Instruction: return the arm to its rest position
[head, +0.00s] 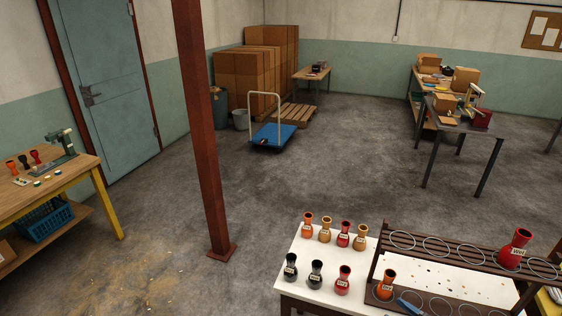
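My arm and gripper do not show in the head view. Several goblet drums with small labels stand on a white table (288,275) at the lower right, among them an orange one (307,226), a red one (343,235) and a black one (290,268). A dark two-level rack (455,240) with rings stands at the table's right side. A large red drum (514,250) sits at the right of its upper level. An orange drum (386,286) sits at the left of its lower level. Several other rings look empty.
A rust-red post (203,130) rises left of centre. A workbench (45,190) stands at the left. A blue cart (273,135), pallet (298,111) and stacked boxes (240,80) are at the back. A grey table (462,125) stands back right. The middle floor is clear.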

